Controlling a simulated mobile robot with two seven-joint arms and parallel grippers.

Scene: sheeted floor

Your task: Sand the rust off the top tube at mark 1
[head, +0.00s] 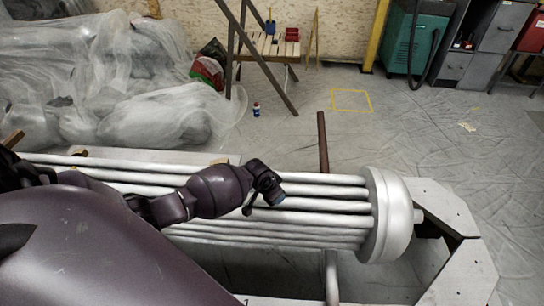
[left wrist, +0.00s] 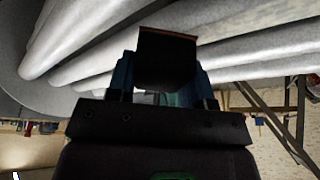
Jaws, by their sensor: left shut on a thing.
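A bundle of pale grey tubes (head: 325,205) runs across the lower head view into a round white end cap (head: 388,215). I cannot tell which is the top tube, and no mark number or rust is readable on them. My left gripper (head: 264,196) is over the bundle, left of the cap. In the left wrist view my left gripper (left wrist: 163,84) is shut on a dark block (left wrist: 167,58) with a brown edge, likely the sanding block. The tubes (left wrist: 110,50) are close behind it; contact cannot be told. My right gripper is not in view.
A reddish-brown bar (head: 322,140) passes behind the tubes. A pale angular frame (head: 465,265) stands beyond the cap. Sheet-covered objects (head: 110,75) fill the back left. A small bottle (head: 256,109) and a yellow floor square (head: 352,109) lie on mostly clear floor.

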